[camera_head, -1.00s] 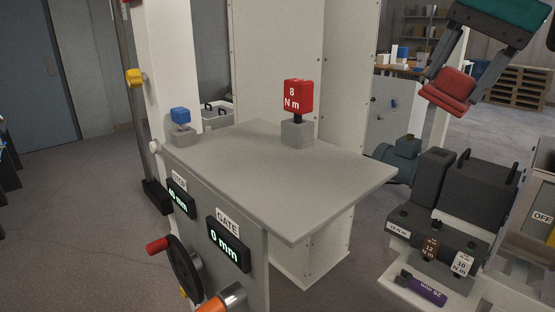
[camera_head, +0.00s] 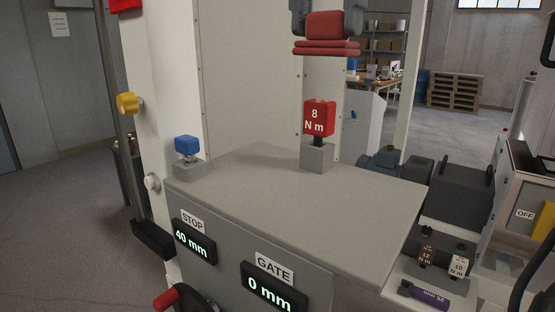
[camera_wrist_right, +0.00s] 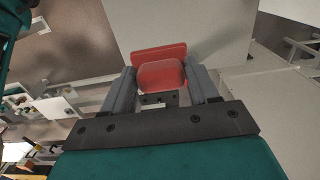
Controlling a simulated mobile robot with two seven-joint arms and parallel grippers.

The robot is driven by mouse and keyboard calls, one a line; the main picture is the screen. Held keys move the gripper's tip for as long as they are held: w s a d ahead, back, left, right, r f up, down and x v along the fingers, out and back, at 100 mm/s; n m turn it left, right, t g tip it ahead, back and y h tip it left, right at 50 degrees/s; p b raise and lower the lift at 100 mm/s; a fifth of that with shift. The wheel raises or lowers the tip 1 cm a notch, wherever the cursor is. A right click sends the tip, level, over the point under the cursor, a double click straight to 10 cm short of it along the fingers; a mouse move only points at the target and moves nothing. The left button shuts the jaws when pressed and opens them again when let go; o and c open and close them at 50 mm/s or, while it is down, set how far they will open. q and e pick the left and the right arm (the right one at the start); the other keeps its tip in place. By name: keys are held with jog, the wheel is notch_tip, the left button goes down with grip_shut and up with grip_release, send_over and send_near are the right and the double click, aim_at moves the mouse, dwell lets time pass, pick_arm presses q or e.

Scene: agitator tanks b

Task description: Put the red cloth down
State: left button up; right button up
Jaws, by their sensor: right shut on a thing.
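The red cloth (camera_head: 326,47) is a folded red bundle with flat layers at its lower edge, at the top of the head view. My right gripper (camera_head: 327,22) is shut on it and holds it in the air, above and behind the red 8 N m block in the picture. In the right wrist view the cloth (camera_wrist_right: 162,74) sits between the two grey fingers of my right gripper (camera_wrist_right: 163,85). My left gripper is not in view.
A grey bench top (camera_head: 270,205) is mostly clear. On it stand the red 8 N m block (camera_head: 319,117) in a grey holder and a blue-topped knob (camera_head: 187,146). A tool rack (camera_head: 437,262) is at the lower right. A white column (camera_head: 165,90) rises at the left.

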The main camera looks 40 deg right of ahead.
jog(key=shift+w+a, duration=0.15)
jog(key=shift+f, duration=0.25)
notch_tip(320, 180, down, 20)
jog(key=shift+r, duration=0.25)
jog(key=o, duration=0.9)
jog(key=shift+o, duration=0.2)
